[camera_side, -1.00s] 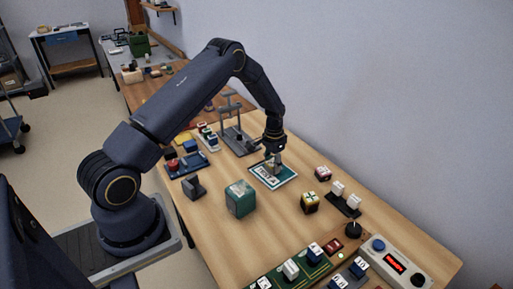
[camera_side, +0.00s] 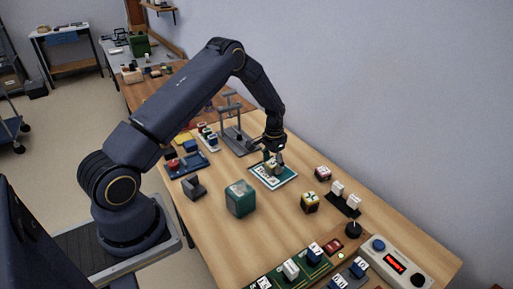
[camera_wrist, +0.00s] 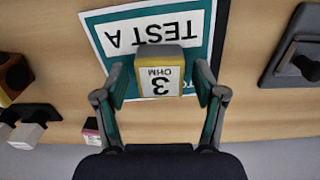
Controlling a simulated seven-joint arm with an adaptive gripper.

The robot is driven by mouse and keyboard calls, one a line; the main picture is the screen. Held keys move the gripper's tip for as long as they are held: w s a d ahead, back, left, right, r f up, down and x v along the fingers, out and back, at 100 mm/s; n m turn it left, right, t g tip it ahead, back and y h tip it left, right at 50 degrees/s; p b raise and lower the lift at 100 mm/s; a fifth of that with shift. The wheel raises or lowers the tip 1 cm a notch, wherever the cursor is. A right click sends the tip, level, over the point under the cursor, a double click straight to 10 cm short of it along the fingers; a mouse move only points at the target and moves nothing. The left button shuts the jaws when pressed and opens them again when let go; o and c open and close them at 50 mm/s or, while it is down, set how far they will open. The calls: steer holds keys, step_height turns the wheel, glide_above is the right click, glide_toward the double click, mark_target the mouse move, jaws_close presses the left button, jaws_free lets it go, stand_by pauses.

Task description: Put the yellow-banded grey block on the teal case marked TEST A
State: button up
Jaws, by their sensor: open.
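The yellow-banded grey block (camera_wrist: 160,74) stands on the flat teal-bordered case marked TEST A (camera_wrist: 105,55), over the lower part of its white label. The block's white face reads "3 OHM", upside down in the wrist view. My gripper (camera_wrist: 160,86) is open, with one finger on each side of the block and a narrow gap at each side. In the side view the case (camera_side: 286,182) lies flat on the wooden table below my gripper (camera_side: 274,156). The block is small there and partly hidden by the fingers.
A teal cube (camera_side: 240,199) stands left of the case in the side view. A grey metal stand (camera_side: 236,138) is behind it.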

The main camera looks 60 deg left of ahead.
step_height(320, 180, up, 14)
steer(key=d+r, duration=0.1)
step_height(320, 180, up, 12)
steer(key=t, duration=0.2)
glide_above(274, 165)
steer(key=s+d, duration=0.6)
steer(key=s+d+r+t, duration=0.1)
steer(key=s+d+r, duration=0.1)
steer(key=s, duration=0.5)
steer(key=s+d+r+t, duration=0.1)
steer(key=s+d+r, duration=0.1)
steer(key=s+d, duration=0.2)
steer(key=s+d+r+t, duration=0.1)
steer(key=s+d+r, duration=0.2)
steer(key=s, duration=0.7)
steer(key=shift+t, duration=0.3)
